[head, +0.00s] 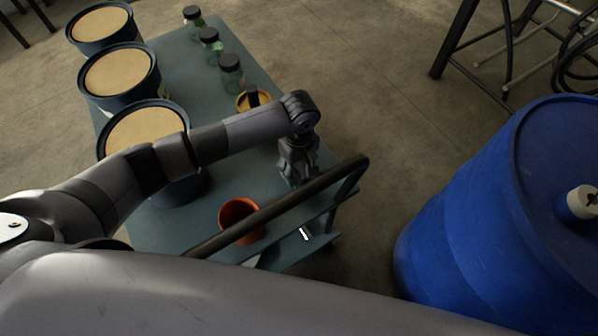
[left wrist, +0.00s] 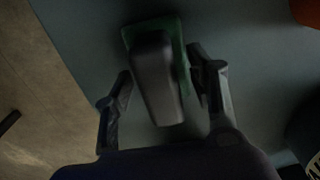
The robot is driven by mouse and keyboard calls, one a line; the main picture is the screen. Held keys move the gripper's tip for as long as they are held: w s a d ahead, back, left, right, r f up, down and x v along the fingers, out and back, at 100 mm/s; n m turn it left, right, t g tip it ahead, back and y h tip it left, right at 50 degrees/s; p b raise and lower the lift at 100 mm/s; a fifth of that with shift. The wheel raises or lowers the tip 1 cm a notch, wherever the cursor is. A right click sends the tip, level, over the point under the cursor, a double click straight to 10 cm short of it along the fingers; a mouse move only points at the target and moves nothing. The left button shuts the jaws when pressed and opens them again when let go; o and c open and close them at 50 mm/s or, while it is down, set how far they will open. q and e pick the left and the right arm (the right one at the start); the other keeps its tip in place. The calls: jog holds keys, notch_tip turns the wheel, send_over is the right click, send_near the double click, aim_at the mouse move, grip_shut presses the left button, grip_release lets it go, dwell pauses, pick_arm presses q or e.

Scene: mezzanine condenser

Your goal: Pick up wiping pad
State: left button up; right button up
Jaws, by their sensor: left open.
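The wiping pad shows in the left wrist view as a green plate with a dark block-shaped handle (left wrist: 157,80) on top. It lies on the blue-grey cart top. My left gripper (left wrist: 159,63) is open, with one finger on each side of the handle. The handle lies between the fingers, and I see no clear grip on it. In the head view my left gripper (head: 298,172) points down over the cart's right side and hides the pad. My right gripper is not in view.
The cart top (head: 215,97) also holds several dark tubs with tan tops (head: 120,73), dark-capped jars (head: 231,71), a yellow item (head: 253,100) and an orange pot (head: 240,220). A black rail (head: 290,204) crosses its near end. A blue drum (head: 470,215) stands right.

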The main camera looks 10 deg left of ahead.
aim_at(299, 164)
pick_arm(q)
jog(key=shift+r, duration=0.1)
grip_shut()
dwell(0.5)
notch_tip(299, 164, up, 20)
jog(key=p, duration=1.1)
